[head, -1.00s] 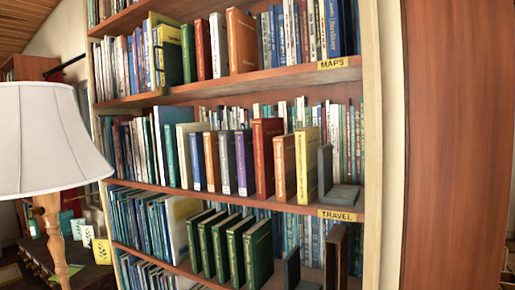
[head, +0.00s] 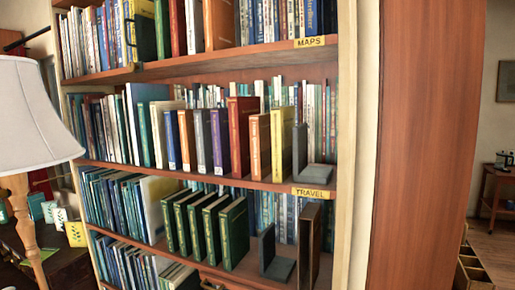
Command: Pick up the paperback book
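Which book is the paperback I cannot tell. On the middle shelf, forward books stand upright in a row: an orange one (head: 259,146), a yellow one (head: 282,143), a red one (head: 241,137), a purple one (head: 203,140) and several others. On the shelf below stand several dark green books (head: 233,234). A dark brown upright slab (head: 309,246), perhaps a book, stands at that shelf's right end. My gripper is not in view.
Grey bookends stand right of the yellow book (head: 300,152) and right of the green books (head: 267,248). Shelf labels read MAPS (head: 310,43) and TRAVEL (head: 311,193). A lamp (head: 30,118) stands at left. A wooden panel (head: 425,140) borders the bookcase at right, with open floor (head: 494,245) beyond.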

